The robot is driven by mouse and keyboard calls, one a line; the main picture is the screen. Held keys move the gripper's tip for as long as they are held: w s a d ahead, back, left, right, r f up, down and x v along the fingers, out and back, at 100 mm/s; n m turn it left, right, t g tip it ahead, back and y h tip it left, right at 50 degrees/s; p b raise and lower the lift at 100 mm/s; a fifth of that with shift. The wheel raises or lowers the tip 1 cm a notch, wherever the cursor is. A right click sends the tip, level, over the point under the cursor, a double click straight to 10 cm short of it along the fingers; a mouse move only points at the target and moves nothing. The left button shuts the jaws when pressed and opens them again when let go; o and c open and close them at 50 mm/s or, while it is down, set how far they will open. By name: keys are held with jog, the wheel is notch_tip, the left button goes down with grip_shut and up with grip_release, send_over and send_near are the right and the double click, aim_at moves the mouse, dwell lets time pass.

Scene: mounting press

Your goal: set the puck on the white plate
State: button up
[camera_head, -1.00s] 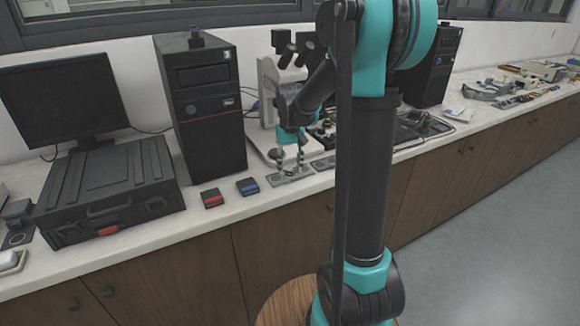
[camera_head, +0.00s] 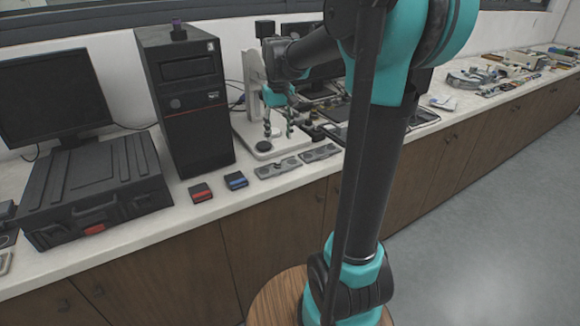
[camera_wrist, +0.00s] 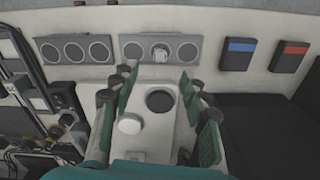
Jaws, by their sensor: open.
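The white plate (camera_head: 240,126) is the flat base of a stand at the back of the counter; it also shows in the wrist view (camera_wrist: 150,147). On it are a dark round disc (camera_wrist: 160,100) and a short white-topped round piece (camera_wrist: 130,123). I cannot tell for sure which round piece is the puck. My gripper (camera_head: 279,135) is above the plate, pointing down. In the wrist view its green fingers (camera_wrist: 157,97) are spread apart with nothing gripped. The dark disc shows between them and the white piece nearer the left finger. In the head view the fingers partly hide the plate.
Two grey holders with round recesses (camera_head: 278,168) (camera_head: 320,152) lie in front of the plate; one has a small pale piece (camera_wrist: 161,52) in its middle recess. Red (camera_head: 200,192) and blue (camera_head: 236,180) boxes lie left. A computer tower (camera_head: 187,100) stands close beside the plate.

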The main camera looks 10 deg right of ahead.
jog(key=s+d+f+t, duration=0.1)
jog(key=s+f+t, duration=0.1)
jog(key=s+f, duration=0.6)
jog(key=s+d+f+m+t, duration=0.1)
jog(key=s+d+f, duration=0.1)
jog(key=s+f, duration=0.7)
jog(key=s, duration=0.3)
jog(key=shift+s+d+f+t, duration=0.2)
jog(key=shift+s+d+t, duration=0.1)
jog(key=shift+s+t, duration=0.1)
